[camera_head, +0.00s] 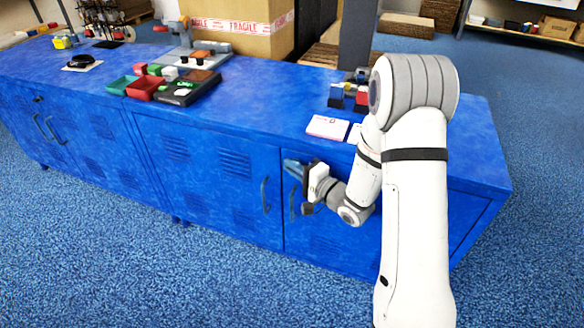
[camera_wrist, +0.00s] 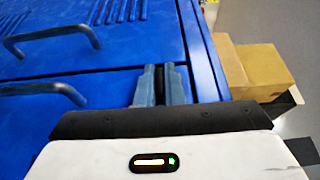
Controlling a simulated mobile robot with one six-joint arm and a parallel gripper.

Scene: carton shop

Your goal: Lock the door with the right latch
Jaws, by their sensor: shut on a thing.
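The blue cabinet row (camera_head: 205,235) has a right pair of doors with two curved handles, the left one (camera_head: 265,195) and the right one (camera_head: 293,203). Both handles also show in the wrist view, one upper (camera_wrist: 55,36) and one lower (camera_wrist: 48,90). Both doors look closed. My gripper (camera_head: 291,167) is at the top of the right door, near the seam between the doors. In the wrist view its two grey fingers (camera_wrist: 160,85) are close together at the door edge, shut on the right latch, which the fingers hide.
A small dark latch (camera_head: 38,99) shows on the left cabinet. The cabinet top holds red and green bins (camera_head: 146,87), white cards (camera_head: 328,127) and small coloured blocks (camera_head: 361,101). A large carton (camera_head: 238,38) stands behind. The blue floor in front is clear.

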